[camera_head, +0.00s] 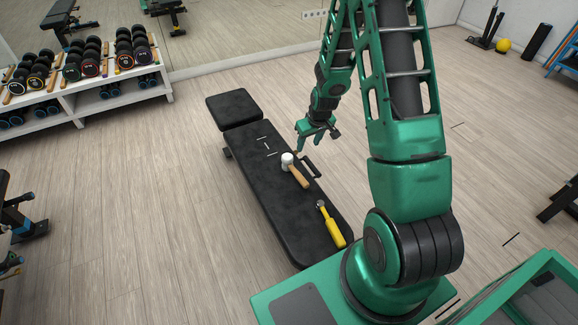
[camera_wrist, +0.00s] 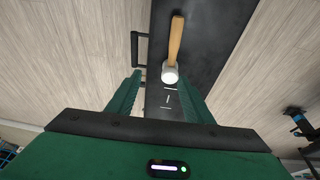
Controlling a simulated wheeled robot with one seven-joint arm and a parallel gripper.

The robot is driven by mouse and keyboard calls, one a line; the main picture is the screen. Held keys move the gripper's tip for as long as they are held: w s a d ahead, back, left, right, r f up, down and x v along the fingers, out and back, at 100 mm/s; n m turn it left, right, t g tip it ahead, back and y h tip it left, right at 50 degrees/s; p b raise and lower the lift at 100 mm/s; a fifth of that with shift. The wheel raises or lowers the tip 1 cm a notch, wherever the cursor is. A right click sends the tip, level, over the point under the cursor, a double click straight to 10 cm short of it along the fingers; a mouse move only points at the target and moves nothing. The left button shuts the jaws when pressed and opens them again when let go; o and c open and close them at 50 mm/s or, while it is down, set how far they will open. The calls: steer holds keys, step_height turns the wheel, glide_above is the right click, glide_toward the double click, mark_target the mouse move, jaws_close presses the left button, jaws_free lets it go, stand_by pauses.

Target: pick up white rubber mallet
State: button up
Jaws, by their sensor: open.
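The white rubber mallet (camera_head: 288,160) lies on a black padded bench, with its white head toward the far end and its wooden handle pointing toward the near right. In the wrist view the mallet (camera_wrist: 170,73) shows with its head nearest the gripper and its handle running away to the top. My gripper (camera_head: 308,143) is above the right edge of the bench, close to the mallet head but apart from it. In the wrist view its two green fingers (camera_wrist: 163,92) are spread wide, and nothing is held between them.
The black bench (camera_head: 275,205) also carries a yellow-handled tool (camera_head: 332,226) nearer to me and several thin pale pieces (camera_head: 266,145) beyond the mallet. A black handle (camera_head: 311,167) sticks out at the bench's right side. A dumbbell rack (camera_head: 115,90) stands at the left.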

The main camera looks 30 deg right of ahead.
glide_toward(293, 167)
steer(key=shift+d+f+n+t+y, duration=0.35)
steer(key=shift+f+n+t+y, duration=0.05)
steer(key=shift+f, duration=0.1)
steer(key=x, duration=1)
steer(key=shift+f, duration=0.4)
jaws_close()
